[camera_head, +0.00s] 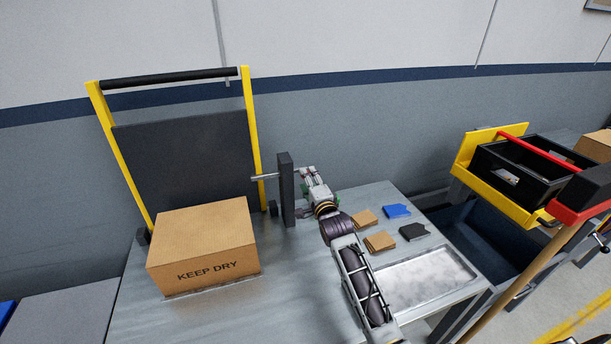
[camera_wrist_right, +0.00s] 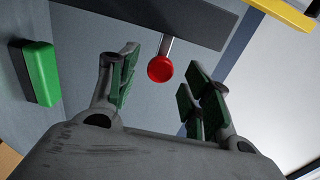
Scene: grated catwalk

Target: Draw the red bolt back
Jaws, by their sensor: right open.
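The bolt is a thin metal rod (camera_head: 265,177) running through a dark upright post (camera_head: 287,200) beside a yellow-framed gate (camera_head: 252,140). Its round red knob (camera_wrist_right: 160,68) shows in the right wrist view on a short metal stem below the dark post (camera_wrist_right: 165,20). In the head view the knob is hidden at my gripper. My right gripper (camera_head: 306,174) is just right of the post, pointing at it. In the right wrist view its green-padded fingers (camera_wrist_right: 163,75) are open, one to each side of the knob, with clear gaps. My left gripper is in neither view.
A KEEP DRY box (camera_head: 200,250) stands on the table in front of the gate. Several small packets, one blue (camera_head: 397,211), and a shallow metal tray (camera_head: 460,296) lie right of my arm. A green block (camera_wrist_right: 40,74) is left in the wrist view. A black bin (camera_head: 520,170) stands far right.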

